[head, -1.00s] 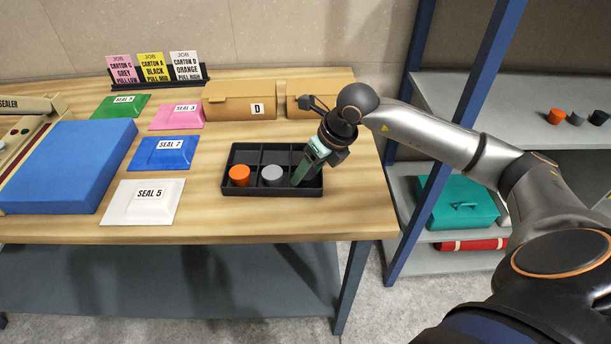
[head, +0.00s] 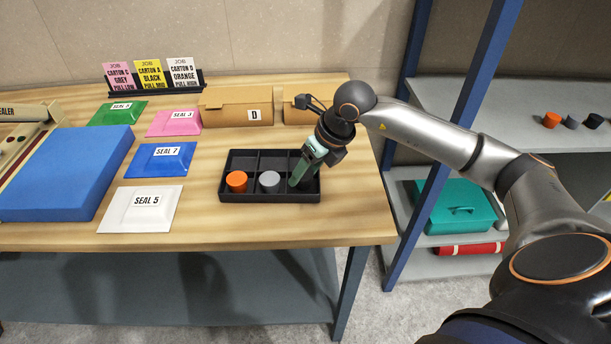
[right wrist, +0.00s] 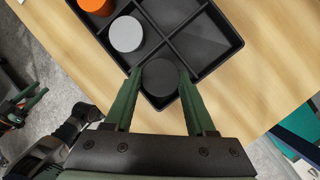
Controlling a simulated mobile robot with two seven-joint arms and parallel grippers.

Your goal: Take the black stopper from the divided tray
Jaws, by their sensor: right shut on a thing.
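The black divided tray (head: 270,198) lies on the wooden table. The black stopper (right wrist: 160,77) sits in its near right compartment, seen from above in the right wrist view. My right gripper (head: 295,184) reaches down into that compartment. Its green fingers (right wrist: 158,74) are shut on the stopper, one on each side. The stopper is hidden behind the fingers in the head view. An orange stopper (head: 237,181) and a grey stopper (head: 269,181) stand in the other near compartments. Green parts that look like my left gripper (right wrist: 28,102) show at the left of the right wrist view; their opening is unclear.
The tray's far compartments are empty. Brown cartons (head: 235,106) stand behind it. Coloured seal pads, such as the white one (head: 141,222), lie to its left. A blue shelf post (head: 450,150) rises right of the table. More stoppers (head: 571,122) stand on the shelf.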

